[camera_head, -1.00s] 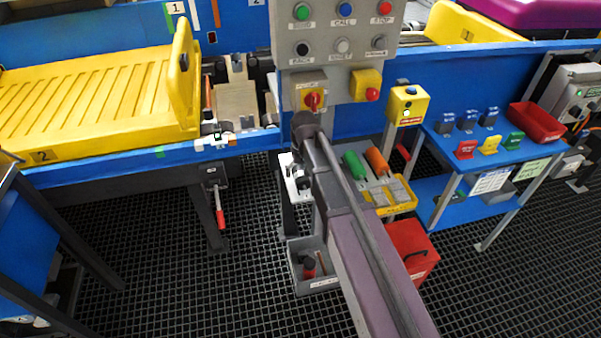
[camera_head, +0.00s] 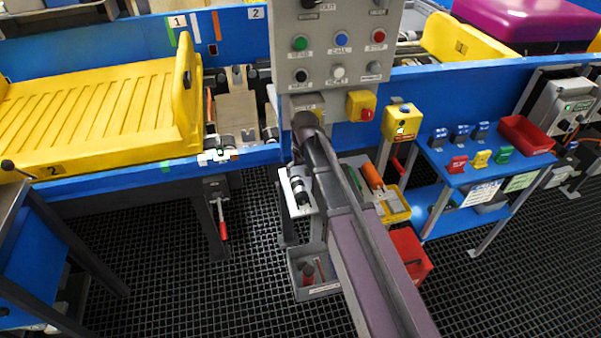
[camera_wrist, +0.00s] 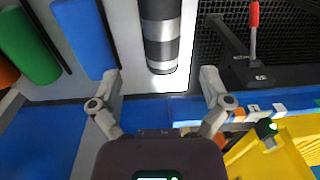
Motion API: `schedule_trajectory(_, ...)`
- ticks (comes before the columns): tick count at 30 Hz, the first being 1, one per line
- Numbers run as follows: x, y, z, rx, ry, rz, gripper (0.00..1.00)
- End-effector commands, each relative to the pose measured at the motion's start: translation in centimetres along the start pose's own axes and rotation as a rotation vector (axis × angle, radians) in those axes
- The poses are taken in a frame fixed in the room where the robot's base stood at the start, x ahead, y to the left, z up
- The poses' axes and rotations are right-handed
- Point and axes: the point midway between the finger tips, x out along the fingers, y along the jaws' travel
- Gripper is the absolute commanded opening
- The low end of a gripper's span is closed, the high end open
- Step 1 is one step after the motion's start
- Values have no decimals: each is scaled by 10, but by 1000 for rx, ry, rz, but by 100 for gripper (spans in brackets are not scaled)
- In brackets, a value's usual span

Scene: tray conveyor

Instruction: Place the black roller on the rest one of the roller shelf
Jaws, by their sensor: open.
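The black roller (camera_head: 299,190), dark with silver bands, lies on the pale roller shelf (camera_head: 306,208) left of my arm in the head view. In the wrist view the roller (camera_wrist: 162,40) lies lengthwise on the shelf's pale surface (camera_wrist: 120,20), its near end facing my gripper. I cannot read which rest it is on. My gripper (camera_wrist: 160,82) is open and empty, its fingers apart on either side beyond the roller's near end. A blue roller (camera_wrist: 84,38) and a green roller (camera_wrist: 28,45) lie left of it. An orange roller (camera_head: 374,178) shows right of my arm.
A grey bin (camera_head: 314,290) stands below the shelf. The control panel (camera_head: 338,60) and blue conveyor side (camera_head: 110,178) are behind. A red-handled lever (camera_head: 222,225) hangs at left. A red box (camera_head: 410,255) and blue side table (camera_head: 480,175) stand right.

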Motion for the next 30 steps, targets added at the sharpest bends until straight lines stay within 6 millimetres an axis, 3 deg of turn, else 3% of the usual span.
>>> schedule_trajectory(15,-42,0,0,0,0,0,98)
schedule_trajectory(30,-47,-1,0,-1,0,0,98)
